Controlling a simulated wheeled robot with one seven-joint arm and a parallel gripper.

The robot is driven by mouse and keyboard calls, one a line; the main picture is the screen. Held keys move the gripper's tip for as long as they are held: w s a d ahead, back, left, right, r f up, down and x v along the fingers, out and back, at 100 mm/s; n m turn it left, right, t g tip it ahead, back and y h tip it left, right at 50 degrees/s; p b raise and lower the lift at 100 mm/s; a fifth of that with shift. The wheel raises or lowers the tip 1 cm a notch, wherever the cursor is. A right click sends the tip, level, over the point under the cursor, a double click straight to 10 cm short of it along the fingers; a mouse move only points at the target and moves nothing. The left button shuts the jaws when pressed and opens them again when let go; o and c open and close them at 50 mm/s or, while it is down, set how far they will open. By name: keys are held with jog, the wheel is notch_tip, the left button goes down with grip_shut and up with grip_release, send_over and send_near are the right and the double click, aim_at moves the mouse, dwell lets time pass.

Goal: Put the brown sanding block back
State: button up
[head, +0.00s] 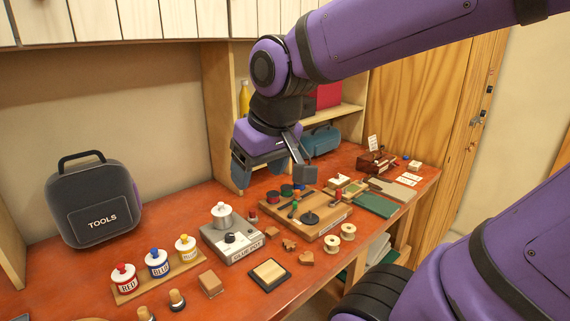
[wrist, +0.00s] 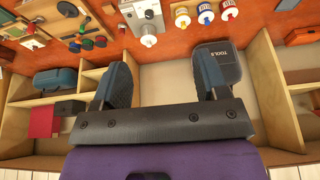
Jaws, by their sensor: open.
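A brown block (head: 211,284), which looks like the sanding block, lies on the red-brown bench in front of the glue pot station (head: 232,238). A square pad with a tan top and dark rim (head: 269,274) lies to its right, apart from it, with nothing on it. My gripper (head: 255,172) hangs above the back of the bench, well behind and above the block. Its two blue fingers are spread with nothing between them, as the wrist view (wrist: 163,78) also shows. I cannot make out the block in the wrist view.
Red, blue and yellow paint pots (head: 156,264) stand on a board left of the block, with a dark tool case (head: 95,205) behind. A wooden tray (head: 305,215) with small parts and two spools (head: 340,238) are to the right. Small wooden pieces lie near the pad.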

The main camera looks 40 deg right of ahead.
jog(key=s+r+t, duration=0.1)
jog(key=s+r, duration=0.1)
jog(key=s, duration=0.3)
jog(key=shift+s+d+r, duration=0.15)
jog(key=shift+s+d, duration=0.1)
jog(key=shift+d, duration=0.15)
